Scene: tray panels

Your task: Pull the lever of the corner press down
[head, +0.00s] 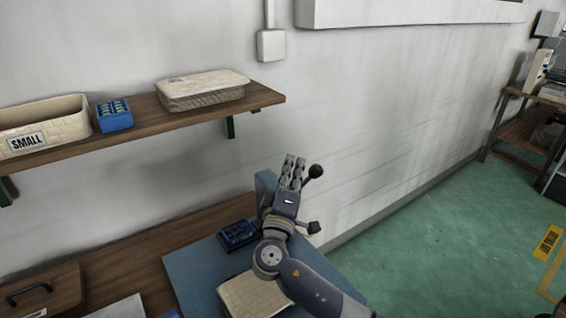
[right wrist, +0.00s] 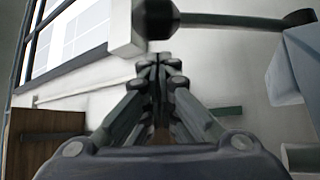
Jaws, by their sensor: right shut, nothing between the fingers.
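The corner press (head: 265,186) is a blue-grey body at the table's far edge, partly hidden behind my right gripper. Its lever ends in a black ball knob (head: 316,171), just right of my fingers. In the right wrist view the knob (right wrist: 160,17) is beyond the fingertips, on a dark rod running right to a dark hub (right wrist: 300,17) near the blue-grey press body (right wrist: 283,82). My right gripper (head: 292,160) is shut and empty; its fingertips also show in the right wrist view (right wrist: 158,62). Contact with the knob cannot be told. My left gripper is not in view.
A blue tray of dark parts (head: 238,234) and a woven cream tray (head: 252,298) lie on the blue mat (head: 190,268). A wooden shelf (head: 150,120) holds bins above the table's left part. Green floor (head: 440,240) is open at right.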

